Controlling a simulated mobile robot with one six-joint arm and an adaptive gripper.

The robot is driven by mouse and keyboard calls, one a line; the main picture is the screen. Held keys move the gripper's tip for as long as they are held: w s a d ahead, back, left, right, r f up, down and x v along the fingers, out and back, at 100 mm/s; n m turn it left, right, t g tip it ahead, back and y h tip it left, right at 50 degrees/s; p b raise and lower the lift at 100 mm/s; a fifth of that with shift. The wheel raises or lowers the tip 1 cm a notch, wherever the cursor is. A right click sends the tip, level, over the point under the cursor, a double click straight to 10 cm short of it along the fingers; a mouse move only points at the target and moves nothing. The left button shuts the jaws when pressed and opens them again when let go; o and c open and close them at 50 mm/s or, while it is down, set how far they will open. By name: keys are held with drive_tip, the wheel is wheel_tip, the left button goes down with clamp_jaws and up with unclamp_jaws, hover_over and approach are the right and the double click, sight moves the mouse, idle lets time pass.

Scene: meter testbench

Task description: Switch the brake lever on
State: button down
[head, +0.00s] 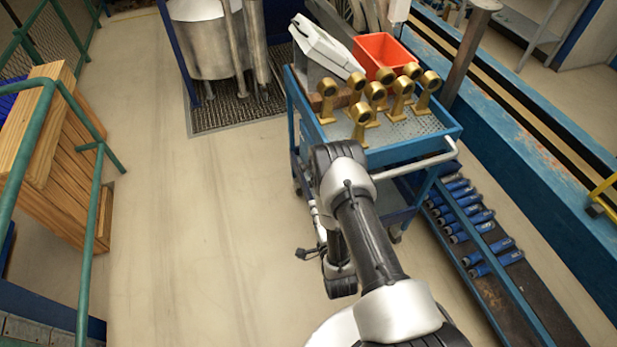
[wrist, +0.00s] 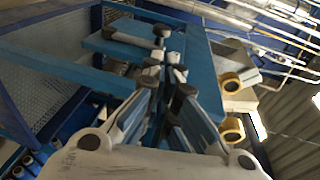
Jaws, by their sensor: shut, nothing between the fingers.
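My gripper (wrist: 165,78) shows at the middle of the wrist view, its fingers together and empty. In front of the fingertips is a pale bar (wrist: 130,38) with dark ends, beside blue framework. I cannot tell whether this bar is the brake lever, or whether the fingers touch it. In the head view my arm reaches to the near side of a blue cart (head: 402,155), and the gripper cannot be made out clearly there. No brake lever can be clearly picked out in the head view.
The cart carries several brass ring-topped parts (head: 361,122), an orange bin (head: 383,50) and a pale device (head: 326,46). A low rack of blue cylinders (head: 478,222) stands to its right.

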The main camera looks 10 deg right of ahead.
sight(306, 169)
drive_tip(key=shift+w, duration=0.1)
drive_tip(key=w+b, duration=0.1)
drive_tip(key=w, duration=0.3)
drive_tip(key=w+f+b, duration=0.1)
drive_tip(key=w+b, duration=0.1)
drive_tip(key=w, duration=0.3)
drive_tip(key=w+f+b, duration=0.1)
drive_tip(key=w, duration=0.3)
drive_tip(key=shift+w+f+b, duration=0.1)
drive_tip(key=shift+w+b, duration=0.2)
drive_tip(key=shift+b, duration=0.1)
